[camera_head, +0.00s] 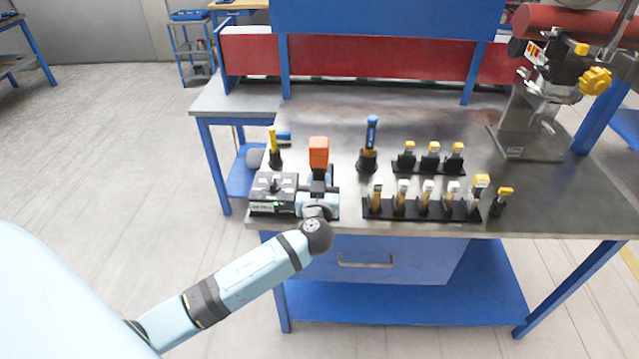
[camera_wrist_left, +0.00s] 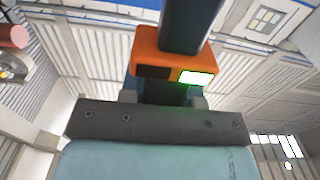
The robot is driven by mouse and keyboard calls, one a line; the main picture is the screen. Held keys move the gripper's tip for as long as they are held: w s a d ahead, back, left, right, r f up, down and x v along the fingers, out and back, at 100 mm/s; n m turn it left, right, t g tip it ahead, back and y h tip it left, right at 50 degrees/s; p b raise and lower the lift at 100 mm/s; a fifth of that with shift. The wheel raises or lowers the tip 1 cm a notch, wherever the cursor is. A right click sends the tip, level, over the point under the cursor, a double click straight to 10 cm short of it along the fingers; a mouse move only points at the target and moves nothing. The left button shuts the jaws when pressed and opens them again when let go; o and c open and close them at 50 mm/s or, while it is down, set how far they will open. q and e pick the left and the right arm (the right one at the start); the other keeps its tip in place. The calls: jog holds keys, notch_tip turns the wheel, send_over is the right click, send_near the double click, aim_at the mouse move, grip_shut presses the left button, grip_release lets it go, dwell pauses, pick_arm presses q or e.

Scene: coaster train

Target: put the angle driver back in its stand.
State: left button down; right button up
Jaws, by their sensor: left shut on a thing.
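The angle driver, which I take to be the orange and black tool (camera_head: 318,150), is upright at the front left of the bench. My left gripper (camera_head: 318,187) is shut on it from the front, below its orange part. In the left wrist view, the orange part (camera_wrist_left: 146,66) with a lit green-edged panel and a dark shaft rises just beyond the fingers (camera_wrist_left: 165,98). A dark flat base (camera_head: 334,212) shows beside the gripper; it may be the stand. My wrist hides the tool's lower end, so I cannot tell whether it is seated. My right gripper is out of view.
A black box (camera_head: 262,208) with a green light stands just left of the gripper. Behind are a yellow-handled tool (camera_head: 273,140) and a blue-handled tool (camera_head: 371,132) in holders. Right is a black rack (camera_head: 389,214) with several tools. The bench centre behind is clear.

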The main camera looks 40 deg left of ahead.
pick_arm(q)
jog(key=shift+w+a+r+b, duration=0.1)
jog(key=shift+w+a+b, duration=0.3)
jog(key=shift+w, duration=0.25)
jog(key=shift+b+x, duration=0.5)
jog(key=shift+x, duration=0.4)
jog(key=shift+b+x, duration=0.5)
jog(key=shift+x, duration=0.45)
jog(key=shift+b+x, duration=1.25)
jog(key=shift+x, duration=1.25)
jog(key=shift+b, duration=0.35)
dwell(0.3)
jog(key=shift+f+b, duration=0.75)
jog(key=shift+b, duration=0.25)
dwell(0.7)
jog(key=c, duration=0.8)
grip_release()
jog(key=shift+s+d, duration=0.1)
